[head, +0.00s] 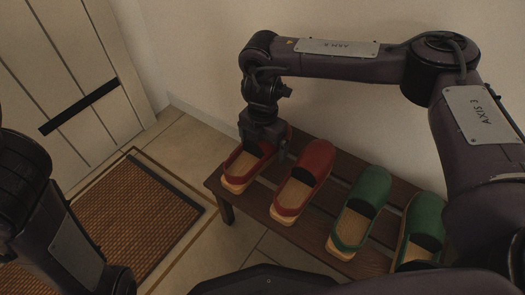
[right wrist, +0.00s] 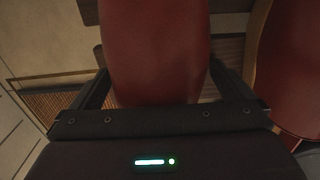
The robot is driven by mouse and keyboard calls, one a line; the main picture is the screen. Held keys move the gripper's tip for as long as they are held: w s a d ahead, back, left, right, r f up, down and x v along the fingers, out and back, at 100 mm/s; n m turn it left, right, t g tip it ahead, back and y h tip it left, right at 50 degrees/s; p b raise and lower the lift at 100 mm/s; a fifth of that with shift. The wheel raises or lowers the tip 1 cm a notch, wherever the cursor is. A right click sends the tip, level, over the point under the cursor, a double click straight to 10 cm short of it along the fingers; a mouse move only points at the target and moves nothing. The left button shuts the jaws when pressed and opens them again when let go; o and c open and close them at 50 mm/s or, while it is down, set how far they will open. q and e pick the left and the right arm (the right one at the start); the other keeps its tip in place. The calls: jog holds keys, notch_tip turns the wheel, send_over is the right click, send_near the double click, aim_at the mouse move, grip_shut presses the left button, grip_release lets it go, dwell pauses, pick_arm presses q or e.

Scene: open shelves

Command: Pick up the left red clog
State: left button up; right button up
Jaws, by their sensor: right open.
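The left red clog (head: 239,175) stands at the left end of a wooden slatted bench, its pale wooden sole and insole showing. My right gripper (head: 264,148) is over its red upper from above, hiding part of it. In the right wrist view the red upper (right wrist: 155,45) lies between the two dark fingers of the right gripper (right wrist: 160,75), one on each side. The fingers are open; whether either touches the clog I cannot tell. My left arm shows at the left of the head view, but its gripper is out of frame.
The other red clog (head: 312,163) stands close to the right, near the right finger. Two green clogs (head: 368,189) (head: 425,217) stand farther right on the bench (head: 216,184). A wall is behind. A brown mat (head: 130,220) lies on the tiled floor by a door (head: 70,75).

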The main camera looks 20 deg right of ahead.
jog(key=shift+r, duration=0.1)
jog(key=c, duration=1.1)
jog(key=shift+c, duration=0.3)
jog(key=shift+r, duration=0.15)
